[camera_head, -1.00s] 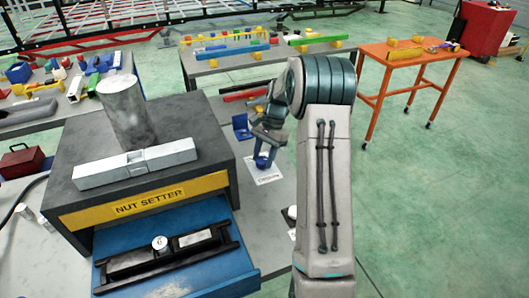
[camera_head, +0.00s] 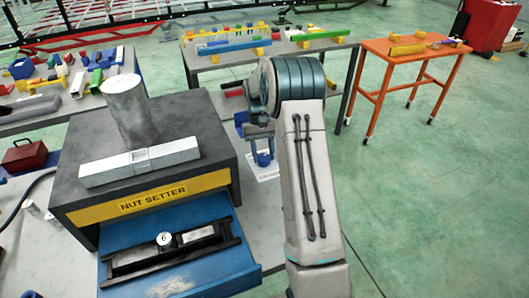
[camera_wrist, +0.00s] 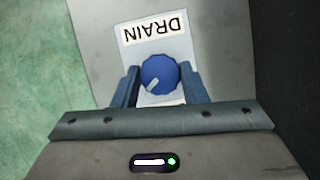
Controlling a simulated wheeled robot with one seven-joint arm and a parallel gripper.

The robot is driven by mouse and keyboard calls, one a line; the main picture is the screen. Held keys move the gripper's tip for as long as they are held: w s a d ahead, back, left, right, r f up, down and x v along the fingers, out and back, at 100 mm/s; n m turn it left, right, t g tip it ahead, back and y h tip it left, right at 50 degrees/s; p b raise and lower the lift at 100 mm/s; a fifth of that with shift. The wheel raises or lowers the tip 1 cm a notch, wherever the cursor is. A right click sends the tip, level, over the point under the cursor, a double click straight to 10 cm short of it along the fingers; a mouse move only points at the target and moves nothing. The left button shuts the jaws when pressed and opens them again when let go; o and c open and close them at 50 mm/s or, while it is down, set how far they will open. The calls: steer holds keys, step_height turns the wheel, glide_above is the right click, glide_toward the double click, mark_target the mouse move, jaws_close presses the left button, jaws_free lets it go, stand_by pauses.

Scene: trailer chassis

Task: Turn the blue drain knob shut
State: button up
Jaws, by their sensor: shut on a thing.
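The blue drain knob (camera_wrist: 159,74) sits between the two fingers of my gripper (camera_wrist: 158,88) in the wrist view. The gripper is shut on it, one finger on each side. A white label reading DRAIN (camera_wrist: 158,30) lies just beyond the knob and appears upside down. In the head view my gripper (camera_head: 262,155) points down at the plate (camera_head: 266,173) beside the nut setter. The knob is largely hidden there by the gripper and arm.
The grey nut setter box (camera_head: 85,140) with its blue drawer (camera_head: 215,272) stands left of my arm. A grey table (camera_head: 205,70) with coloured bars is behind. An orange table (camera_head: 390,62) stands at the back right. Green floor is clear on the right.

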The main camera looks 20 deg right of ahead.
steer(key=n+h, duration=0.2)
steer(key=n, duration=0.3)
steer(key=shift+a+n, duration=0.15)
steer(key=shift+n, duration=0.15)
steer(key=n, duration=0.2)
steer(key=n+t+h, duration=0.1)
steer(key=n, duration=0.1)
steer(key=shift+s+a+n+h, duration=0.1)
steer(key=shift+n+h, duration=0.2)
steer(key=shift+t+b, duration=0.3)
steer(key=o, duration=1)
steer(key=shift+r, duration=0.1)
steer(key=v, duration=1.3)
steer(key=shift+a+r+b, duration=0.2)
steer(key=shift+a+b, duration=0.05)
steer(key=shift+b, duration=0.15)
